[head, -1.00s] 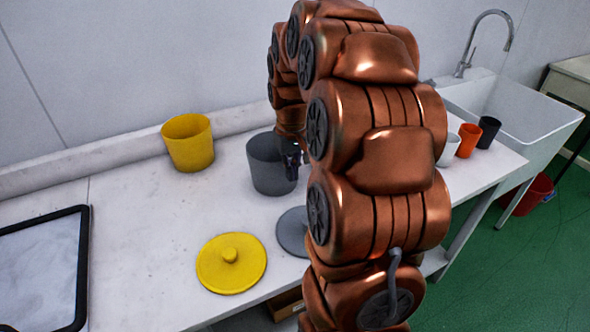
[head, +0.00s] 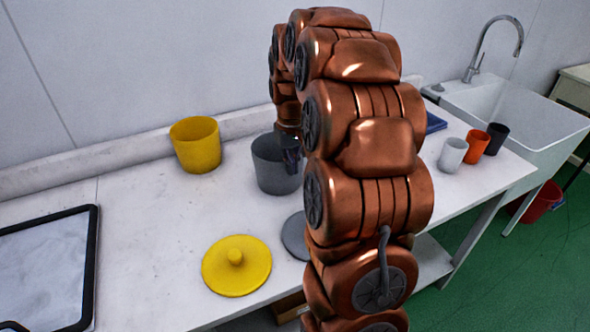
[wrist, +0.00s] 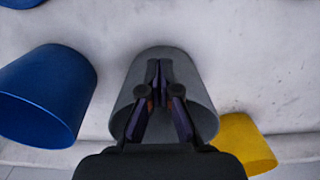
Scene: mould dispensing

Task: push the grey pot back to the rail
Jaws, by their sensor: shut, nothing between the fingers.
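The grey pot (head: 270,172) stands upright on the white worktop, right of the yellow pot (head: 197,150). Its base sits farther forward than the yellow pot's, with some worktop between it and the rail (head: 70,172) along the wall. My gripper (head: 292,158) is at the right, near side of the grey pot. In the wrist view the shut fingers (wrist: 158,72) overlap the grey pot (wrist: 180,65), with nothing between them. I cannot tell whether they touch it. My arm hides part of the worktop and rail to the right.
A yellow lid (head: 236,275) and a partly hidden grey lid (head: 294,238) lie in front. A black-framed tray (head: 95,250) is at left. A blue pot (wrist: 45,85) shows beside the grey pot in the wrist view. White, orange and dark cups (head: 453,155) stand near the sink.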

